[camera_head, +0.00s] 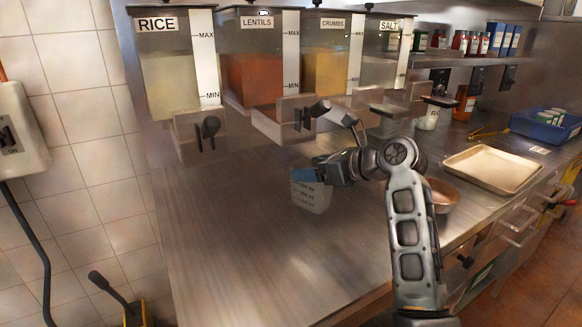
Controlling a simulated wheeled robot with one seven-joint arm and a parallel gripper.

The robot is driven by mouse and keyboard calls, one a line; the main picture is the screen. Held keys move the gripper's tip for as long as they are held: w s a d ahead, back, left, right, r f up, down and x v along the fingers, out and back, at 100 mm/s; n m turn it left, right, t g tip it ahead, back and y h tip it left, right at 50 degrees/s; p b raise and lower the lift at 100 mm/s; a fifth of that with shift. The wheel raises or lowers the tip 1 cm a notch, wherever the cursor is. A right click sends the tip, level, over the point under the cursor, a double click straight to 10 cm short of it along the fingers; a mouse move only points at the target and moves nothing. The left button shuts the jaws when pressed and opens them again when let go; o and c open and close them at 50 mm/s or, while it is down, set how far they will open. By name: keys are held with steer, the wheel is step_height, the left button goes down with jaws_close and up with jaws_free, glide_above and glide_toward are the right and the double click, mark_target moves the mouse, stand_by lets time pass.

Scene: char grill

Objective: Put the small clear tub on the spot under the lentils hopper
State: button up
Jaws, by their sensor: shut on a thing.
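The small clear tub (311,198) has dark level marks on its side. My gripper (309,176) is shut on it near its rim, and the tub looks upright. Whether its base touches the steel counter cannot be told. The lentils hopper (258,68) is second from the left, with orange-brown lentils inside and a grey outlet block (285,120) below. The tub is in front of this outlet and a little to its right in the picture. The spot under the hopper cannot be made out clearly.
Hoppers marked rice (172,75), crumbs (325,66) and salt (385,66) stand in the same row, with outlets and handles jutting forward. A copper-coloured bowl (441,194) is behind my arm. A metal tray (493,168) lies right. The counter's left front (235,245) is clear.

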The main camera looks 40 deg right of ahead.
mark_target(296, 166)
steer(key=shift+w+a, duration=0.15)
steer(key=shift+w, duration=0.95)
steer(key=x, duration=0.4)
steer(key=shift+w+r, duration=0.1)
steer(key=shift+r, duration=0.05)
steer(key=shift+f, duration=0.25)
steer(key=o, duration=1.4)
steer(key=shift+s+r, duration=0.2)
steer(key=shift+s, duration=0.1)
steer(key=v, duration=1.1)
steer(key=shift+s+r, duration=0.1)
steer(key=shift+s, duration=0.1)
